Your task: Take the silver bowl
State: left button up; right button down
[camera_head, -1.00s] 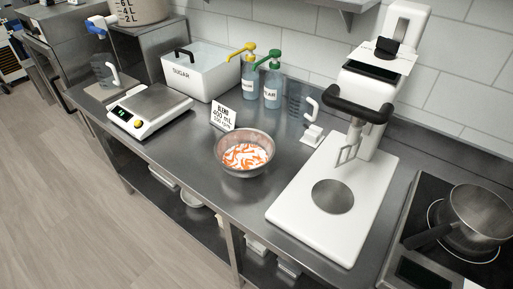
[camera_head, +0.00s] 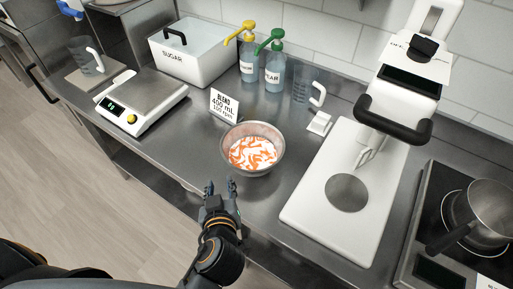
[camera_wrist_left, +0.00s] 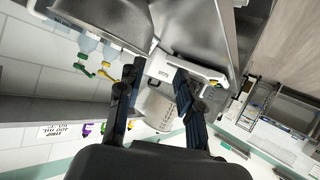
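The silver bowl (camera_head: 252,167) stands upright on the steel counter, with orange and white contents inside. My left gripper (camera_head: 220,187) is in front of the bowl, to its lower left in the head view, at the counter's front edge. Its fingertips point toward the bowl and do not appear to touch it. In the left wrist view the two fingers of my left gripper (camera_wrist_left: 155,80) are spread apart with nothing between them. A rounded silver surface shows at the top of that view; I cannot tell for sure that it is the bowl. My right gripper is not in view.
A small sign (camera_head: 232,104) stands behind the bowl. A scale (camera_head: 144,97), a sugar bin (camera_head: 200,68) and pump bottles (camera_head: 274,72) are further left and back. A white blender-like machine (camera_head: 342,225) stands to the right. A pot (camera_head: 487,212) sits on a cooktop.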

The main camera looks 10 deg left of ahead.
pick_arm(q)
jog(key=r, duration=0.2)
send_near(223, 152)
jog(key=f+x, duration=0.1)
jog(key=x, duration=0.4)
jog(key=shift+n+t, duration=0.3)
jog(key=shift+t, duration=0.1)
jog(key=b+x, duration=0.1)
jog(key=x, duration=0.4)
jog(key=shift+w+a+b, duration=0.2)
jog(key=shift+b, duration=0.2)
jog(key=shift+s+r, duration=0.1)
jog(key=shift+r, duration=0.05)
jog(key=shift+c, duration=0.8)
grip_shut()
jog(key=shift+r, duration=0.1)
